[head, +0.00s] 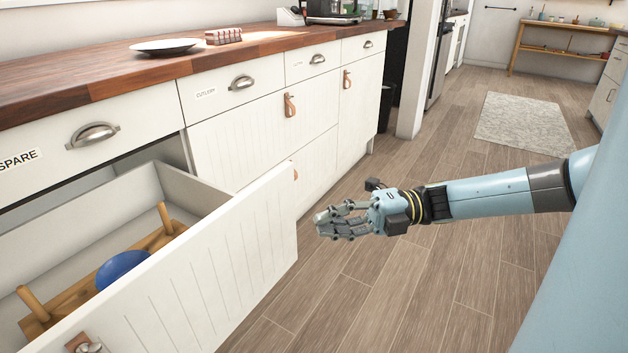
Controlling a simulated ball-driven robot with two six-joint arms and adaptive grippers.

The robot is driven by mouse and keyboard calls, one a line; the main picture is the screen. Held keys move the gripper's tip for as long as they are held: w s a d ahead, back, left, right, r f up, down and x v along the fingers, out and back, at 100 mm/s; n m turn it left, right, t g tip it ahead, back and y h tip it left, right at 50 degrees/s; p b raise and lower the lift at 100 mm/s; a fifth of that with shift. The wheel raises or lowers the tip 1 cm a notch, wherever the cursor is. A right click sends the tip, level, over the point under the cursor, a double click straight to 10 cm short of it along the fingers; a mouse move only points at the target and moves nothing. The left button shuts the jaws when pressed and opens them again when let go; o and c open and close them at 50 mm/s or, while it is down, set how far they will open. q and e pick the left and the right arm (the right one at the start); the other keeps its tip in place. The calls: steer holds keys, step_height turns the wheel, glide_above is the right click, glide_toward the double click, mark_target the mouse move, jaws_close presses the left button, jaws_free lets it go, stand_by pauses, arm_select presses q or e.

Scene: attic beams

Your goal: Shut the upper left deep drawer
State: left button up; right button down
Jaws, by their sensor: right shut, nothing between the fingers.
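The deep drawer (232,262) stands pulled far out at the lower left, below the shallow drawer labelled SPARE. Its white grooved front faces right and its handle (84,343) shows at the bottom edge, partly cut off. Inside are a wooden peg rack (70,297) and a blue round thing (123,270). My right gripper (320,224) is shut and empty, to the right of the drawer front's far end and apart from it, above the floor. My left gripper is not in view.
A wooden counter (110,78) with a white plate (164,46) runs along the left above closed drawers and doors with leather pulls. The plank floor (390,290) on the right is clear. A rug (524,122) lies farther back.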

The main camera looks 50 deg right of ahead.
steer(key=b, duration=0.1)
glide_toward(234, 224)
steer(key=s+a, duration=0.1)
steer(key=a, duration=0.2)
steer(key=w, duration=0.2)
steer(key=w+a+b, duration=0.1)
steer(key=shift+w, duration=0.55)
